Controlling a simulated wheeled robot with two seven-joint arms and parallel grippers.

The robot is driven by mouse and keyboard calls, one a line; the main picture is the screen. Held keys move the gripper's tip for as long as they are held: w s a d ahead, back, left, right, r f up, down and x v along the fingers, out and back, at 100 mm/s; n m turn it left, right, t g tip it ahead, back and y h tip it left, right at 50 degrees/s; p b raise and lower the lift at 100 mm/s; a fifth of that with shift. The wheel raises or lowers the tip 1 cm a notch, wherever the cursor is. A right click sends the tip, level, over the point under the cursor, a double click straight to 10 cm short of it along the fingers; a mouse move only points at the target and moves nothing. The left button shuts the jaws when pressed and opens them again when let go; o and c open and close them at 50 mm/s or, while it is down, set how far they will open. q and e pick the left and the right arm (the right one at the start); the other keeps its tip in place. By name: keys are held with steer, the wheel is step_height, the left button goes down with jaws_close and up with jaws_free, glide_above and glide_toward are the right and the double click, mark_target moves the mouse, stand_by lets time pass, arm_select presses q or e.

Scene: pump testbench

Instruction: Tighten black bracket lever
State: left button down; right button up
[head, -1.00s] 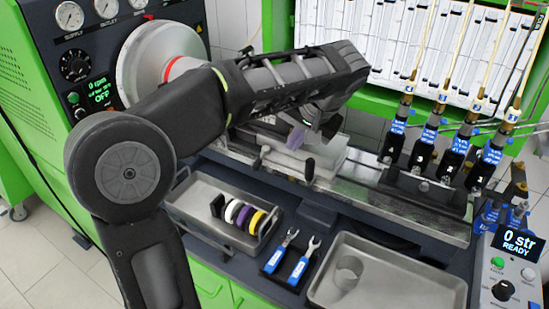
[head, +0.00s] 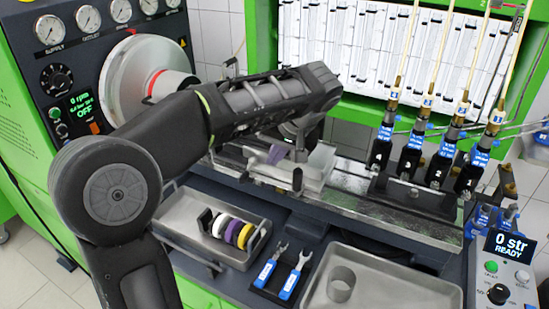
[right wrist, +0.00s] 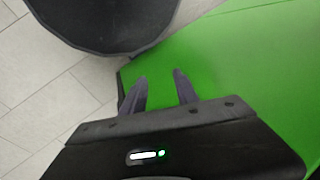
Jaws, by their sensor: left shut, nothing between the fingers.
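The black bracket lever (head: 297,179) stands upright at the front of the light grey bracket (head: 318,166) on the bench rail in the head view. My left gripper (head: 276,155) hangs just left of and above the lever. Its purple-grey fingers are shut with nothing between them, and they look apart from the lever. My left forearm and wrist hide part of the area behind it. In the right wrist view, my right gripper (right wrist: 160,75) has its two dark fingers apart with nothing between them, over a green surface.
A metal tray (head: 168,222) with coloured rings stands in front of the rail. Several black injectors (head: 410,155) stand on the rail at right.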

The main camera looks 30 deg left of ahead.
mark_target(248, 170)
arm_select(q)
steer(key=a+f+p, duration=0.2)
steer(key=a+f, duration=0.4)
steer(key=f, duration=0.1)
steer(key=shift+a+f, duration=0.15)
steer(key=shift+a, duration=0.1)
